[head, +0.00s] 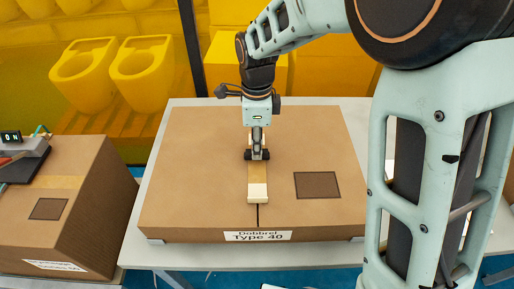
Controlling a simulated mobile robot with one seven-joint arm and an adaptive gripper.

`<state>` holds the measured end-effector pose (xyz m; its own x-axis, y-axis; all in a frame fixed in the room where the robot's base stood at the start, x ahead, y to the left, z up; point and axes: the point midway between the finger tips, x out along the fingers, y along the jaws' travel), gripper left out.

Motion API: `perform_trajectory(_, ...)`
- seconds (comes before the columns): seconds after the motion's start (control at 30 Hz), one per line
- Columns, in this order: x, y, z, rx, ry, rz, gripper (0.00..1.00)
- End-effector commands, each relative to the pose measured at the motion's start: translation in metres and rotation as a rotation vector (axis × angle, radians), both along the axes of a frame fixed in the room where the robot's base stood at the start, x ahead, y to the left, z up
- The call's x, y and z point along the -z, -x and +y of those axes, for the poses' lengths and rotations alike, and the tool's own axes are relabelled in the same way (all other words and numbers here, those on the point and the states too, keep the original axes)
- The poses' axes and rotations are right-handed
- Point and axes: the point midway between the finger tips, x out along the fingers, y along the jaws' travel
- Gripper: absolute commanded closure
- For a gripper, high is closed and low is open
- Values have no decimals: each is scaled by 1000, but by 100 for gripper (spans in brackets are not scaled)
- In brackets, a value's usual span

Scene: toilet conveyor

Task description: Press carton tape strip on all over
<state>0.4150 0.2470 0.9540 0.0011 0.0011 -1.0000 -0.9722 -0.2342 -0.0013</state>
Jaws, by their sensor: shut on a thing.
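A large brown carton (190,180) lies flat on a pale table, its top seam running front to back. A tan tape strip (256,174) lies along this seam, with a cream-coloured end piece (257,193) near the carton's front edge. I cannot tell how firmly the strip sticks. My gripper (257,156) points down over the strip, near the middle of the carton. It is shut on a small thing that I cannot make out. My gripper hides part of the strip behind it.
The pale table (150,215) has a narrow free rim around the carton. Another brown carton (85,205) stands at the left with a device (22,160) on it. Toilet bowls (143,68) show behind yellow panels. My arm covers the right side.

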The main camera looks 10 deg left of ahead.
Motion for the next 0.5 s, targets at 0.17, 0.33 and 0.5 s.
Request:
perform_trajectory(0.17,2,-9,1,1,1,1,100)
perform_trajectory(0.33,2,-12,2,2,1,1,100)
perform_trajectory(0.5,1,-20,4,2,2,1,100)
